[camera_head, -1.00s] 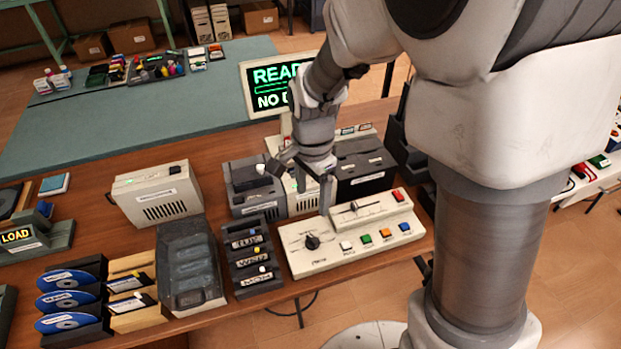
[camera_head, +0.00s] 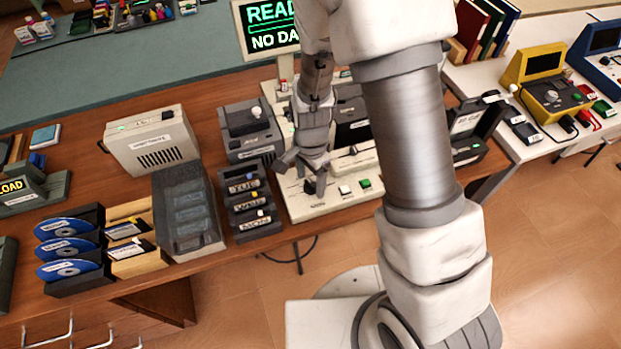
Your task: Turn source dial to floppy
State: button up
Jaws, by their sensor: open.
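The source dial (camera_head: 309,187) is a small dark knob on the left part of the cream control panel (camera_head: 301,212). Only a bit of it shows; my fingers hide the rest, so its pointer and the setting it faces cannot be read. My gripper (camera_head: 301,174) points down over the dial with its fingers spread and nothing held. One finger is to the dial's left and the other close to its right. I cannot tell whether either touches it.
A white button (camera_head: 345,190) and a green button (camera_head: 365,184) are right of the dial; my arm hides the panel's right end. A dark cartridge rack (camera_head: 247,204) stands close left. A monitor (camera_head: 266,27) shows partly hidden text at the back.

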grip_shut()
dwell(0.4)
jog(key=shift+n, duration=0.3)
jog(key=n+b, duration=0.1)
jog(key=n, duration=0.2)
jog(key=shift+n+b, duration=0.55)
jog(key=shift+n, duration=1.45)
grip_release()
